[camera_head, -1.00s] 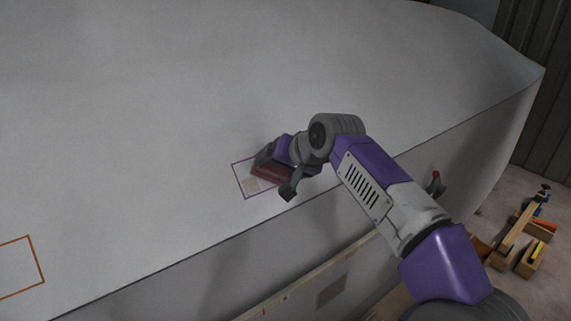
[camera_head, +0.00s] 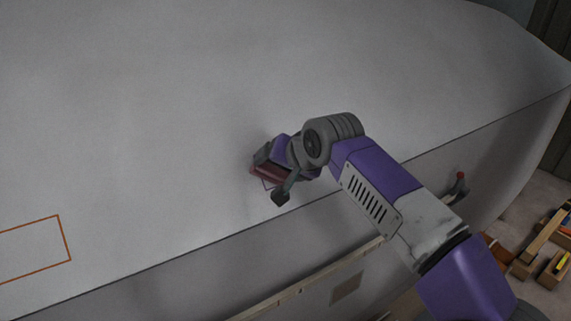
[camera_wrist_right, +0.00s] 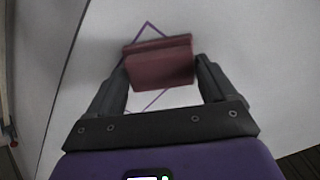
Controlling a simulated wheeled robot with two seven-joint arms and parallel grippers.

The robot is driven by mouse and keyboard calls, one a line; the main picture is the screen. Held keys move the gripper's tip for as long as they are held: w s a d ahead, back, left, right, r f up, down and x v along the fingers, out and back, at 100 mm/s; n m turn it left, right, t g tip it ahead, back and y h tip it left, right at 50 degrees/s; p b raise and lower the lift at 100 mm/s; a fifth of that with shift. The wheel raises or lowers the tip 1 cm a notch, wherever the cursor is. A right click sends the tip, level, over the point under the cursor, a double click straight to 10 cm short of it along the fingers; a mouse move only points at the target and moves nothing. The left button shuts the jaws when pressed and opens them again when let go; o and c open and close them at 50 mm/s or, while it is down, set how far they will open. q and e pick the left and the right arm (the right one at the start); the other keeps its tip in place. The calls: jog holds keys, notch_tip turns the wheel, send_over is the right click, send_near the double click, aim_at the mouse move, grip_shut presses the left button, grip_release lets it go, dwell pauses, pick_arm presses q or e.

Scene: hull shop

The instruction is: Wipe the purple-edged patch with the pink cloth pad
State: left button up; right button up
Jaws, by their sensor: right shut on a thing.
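The pink cloth pad (camera_head: 268,172) is a dark pink block between the fingers of my right gripper (camera_head: 271,176), which is shut on it. In the right wrist view the pad (camera_wrist_right: 158,70) lies tilted across the middle of the purple-edged patch (camera_wrist_right: 150,32). Purple corners show above and below it; the patch's middle is hidden. In the head view only a bit of the patch's edge (camera_head: 267,185) shows under the pad. I cannot tell whether the pad touches the surface. My left gripper is not in view.
An orange-edged patch (camera_head: 66,238) is on the pale hull surface (camera_head: 150,110) at the left. The hull's edge runs just below my right gripper. Wooden boxes with tools (camera_head: 550,262) stand on the floor at the right. The surface above and left is clear.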

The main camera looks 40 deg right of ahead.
jog(key=shift+w+a, duration=0.15)
jog(key=shift+a, duration=1.05)
jog(key=shift+s+d, duration=0.2)
jog(key=shift+d, duration=1.35)
jog(key=shift+s+d, duration=0.15)
jog(key=shift+d, duration=1.35)
jog(key=shift+s+d+p, duration=0.15)
jog(key=shift+d+p, duration=0.15)
jog(key=shift+d, duration=1.1)
jog(key=shift+s+d+p, duration=0.15)
jog(key=shift+d+p, duration=0.2)
jog(key=shift+d, duration=1.1)
jog(key=shift+s+d+p, duration=0.15)
jog(key=shift+d+p, duration=0.15)
jog(key=shift+d, duration=1.1)
jog(key=shift+w+a+b, duration=0.2)
jog(key=shift+a+b, duration=0.1)
jog(key=shift+a, duration=1.6)
jog(key=shift+w+a+b, duration=0.2)
jog(key=shift+a+b, duration=0.05)
jog(key=shift+a, duration=1.65)
jog(key=shift+w+a, duration=0.2)
jog(key=shift+a, duration=1.6)
jog(key=shift+w+a, duration=0.2)
jog(key=shift+a, duration=1.55)
jog(key=o, duration=0.3)
jog(key=shift+d, duration=0.1)
jog(key=c, duration=0.3)
